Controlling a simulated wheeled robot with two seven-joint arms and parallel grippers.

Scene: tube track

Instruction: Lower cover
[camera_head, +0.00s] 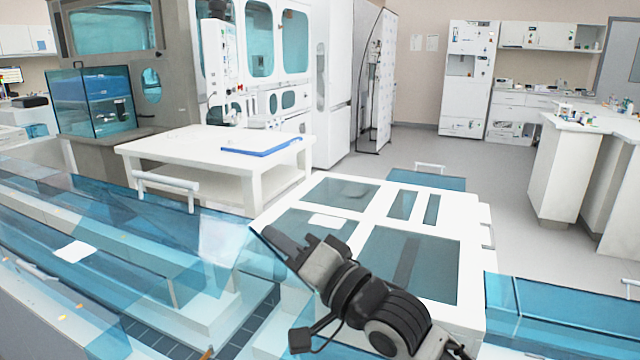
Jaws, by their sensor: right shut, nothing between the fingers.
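A translucent blue cover (110,230) spans the track on the left of the head view. A white bar handle (166,183) stands on its far edge. The cover looks tilted, but its exact angle is hard to tell through the clear panels. My right gripper (272,238) reaches in from the lower right over the white windowed housing. It is shut and empty, with its fingertips beside the cover's right end. I cannot tell whether they touch it. My left gripper is not in view.
The white housing (472,235) with dark windows stands under my right arm. Another blue cover section (570,312) lies to the right. A white table (190,142) with a blue-edged tray (262,147) stands behind. Open floor (400,155) lies beyond the housing.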

